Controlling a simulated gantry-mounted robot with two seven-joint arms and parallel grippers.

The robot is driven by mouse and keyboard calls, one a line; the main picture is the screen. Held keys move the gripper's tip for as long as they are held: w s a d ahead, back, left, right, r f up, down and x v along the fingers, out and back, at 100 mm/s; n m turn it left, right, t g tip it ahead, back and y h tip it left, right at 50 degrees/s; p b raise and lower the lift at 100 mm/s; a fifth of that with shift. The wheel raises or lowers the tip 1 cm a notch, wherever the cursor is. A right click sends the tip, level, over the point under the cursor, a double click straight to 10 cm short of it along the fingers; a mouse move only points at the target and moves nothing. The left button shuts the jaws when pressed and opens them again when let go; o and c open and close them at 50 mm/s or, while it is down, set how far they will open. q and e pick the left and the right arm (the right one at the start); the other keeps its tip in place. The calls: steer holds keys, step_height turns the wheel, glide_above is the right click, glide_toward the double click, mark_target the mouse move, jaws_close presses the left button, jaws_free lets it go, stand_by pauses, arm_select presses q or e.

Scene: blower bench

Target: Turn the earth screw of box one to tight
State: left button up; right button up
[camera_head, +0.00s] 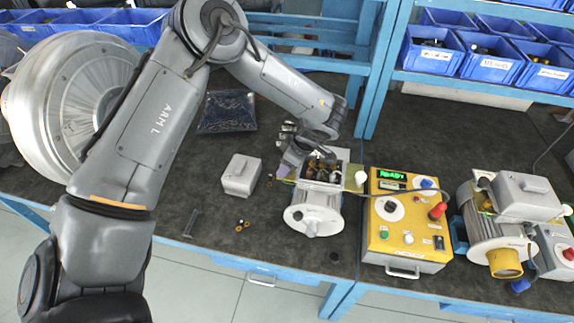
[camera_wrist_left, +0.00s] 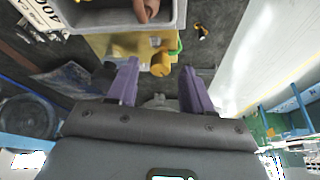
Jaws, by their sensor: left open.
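A motor (camera_head: 313,218) with an open terminal box (camera_head: 321,186) on top stands mid-bench; I see no label marking it as box one. My left gripper (camera_head: 288,166) is at the box's left side. In the left wrist view, its purple fingers (camera_wrist_left: 158,88) are apart with nothing held. A yellow, brass-like knob (camera_wrist_left: 160,65) lies just beyond the fingertips, beside a green-and-yellow piece (camera_wrist_left: 178,46) and below the grey box wall (camera_wrist_left: 115,45). The knob may be the earth screw; its tightness cannot be told. No contact between fingers and knob is visible.
A grey cover (camera_head: 240,175) and small brass parts (camera_head: 242,223) lie left of the motor. A yellow test box (camera_head: 405,232) reading READY stands right of it, then a second motor (camera_head: 487,228). Blue bins (camera_head: 490,58) line the back.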

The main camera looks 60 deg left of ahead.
arm_select(q)
steer(key=v, duration=1)
steer(key=shift+w+r, duration=0.1)
steer(key=shift+r, duration=0.05)
